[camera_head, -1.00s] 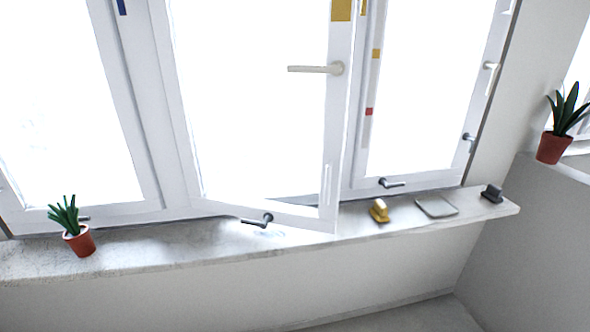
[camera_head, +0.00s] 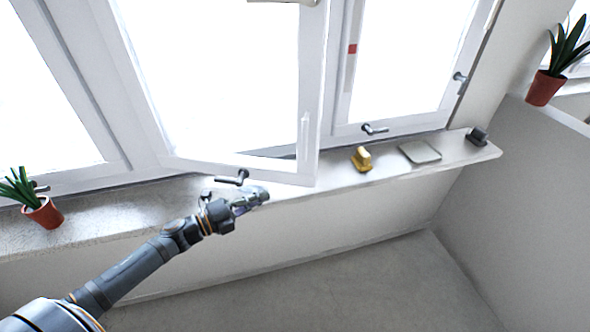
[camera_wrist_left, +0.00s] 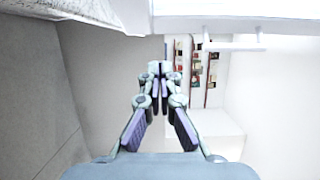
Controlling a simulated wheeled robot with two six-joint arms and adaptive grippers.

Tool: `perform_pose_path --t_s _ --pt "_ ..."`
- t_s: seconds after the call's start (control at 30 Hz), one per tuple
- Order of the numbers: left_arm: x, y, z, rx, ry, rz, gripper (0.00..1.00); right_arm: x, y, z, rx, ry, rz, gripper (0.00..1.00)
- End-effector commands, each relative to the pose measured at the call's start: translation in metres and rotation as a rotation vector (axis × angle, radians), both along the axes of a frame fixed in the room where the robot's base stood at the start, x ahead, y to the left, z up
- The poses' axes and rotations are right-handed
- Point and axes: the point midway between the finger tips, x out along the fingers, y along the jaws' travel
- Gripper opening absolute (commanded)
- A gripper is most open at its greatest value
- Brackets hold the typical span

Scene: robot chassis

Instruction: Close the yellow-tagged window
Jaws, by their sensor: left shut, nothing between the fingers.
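The middle white window sash (camera_head: 309,100) stands ajar, swung inward so that its lower right corner hangs over the sill. Its yellow tag is out of the picture now, and only the bottom of its light handle (camera_head: 290,2) shows at the top edge. In the left wrist view the gripper (camera_wrist_left: 161,70) is shut and empty, with white frame parts along the top. My right gripper is not in view.
The sill (camera_head: 120,220) holds a potted plant (camera_head: 43,212) at the left. A yellow object (camera_head: 361,159), a flat grey tray (camera_head: 419,152) and a dark object (camera_head: 478,136) lie at the right. Another potted plant (camera_head: 545,88) stands far right. The floor (camera_head: 370,290) below is clear.

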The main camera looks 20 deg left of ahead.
Motion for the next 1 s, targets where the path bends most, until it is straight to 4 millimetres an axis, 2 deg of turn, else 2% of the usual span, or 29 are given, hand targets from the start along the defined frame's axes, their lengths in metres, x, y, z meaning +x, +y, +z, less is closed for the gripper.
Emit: perform_pose_path --t_s 0.17,0.37,0.57,0.77,0.9,1.0 --pt "0.005 -0.003 0.0 -0.003 -0.003 0.003 0.0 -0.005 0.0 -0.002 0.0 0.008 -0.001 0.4" --pt "0.023 -0.015 -0.001 -0.007 -0.001 0.008 0.0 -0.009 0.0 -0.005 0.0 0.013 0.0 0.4" --pt "0.052 -0.036 0.006 -0.015 0.0 0.011 0.0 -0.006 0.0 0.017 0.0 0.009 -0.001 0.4" --pt "0.085 -0.063 0.004 -0.013 0.003 0.007 0.0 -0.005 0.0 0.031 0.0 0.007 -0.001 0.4" --pt "0.106 -0.057 0.001 -0.006 0.005 0.007 0.0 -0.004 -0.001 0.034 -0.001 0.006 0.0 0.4" --pt "0.115 -0.055 0.0 -0.005 0.005 0.007 0.0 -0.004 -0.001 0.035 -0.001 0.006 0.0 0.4"
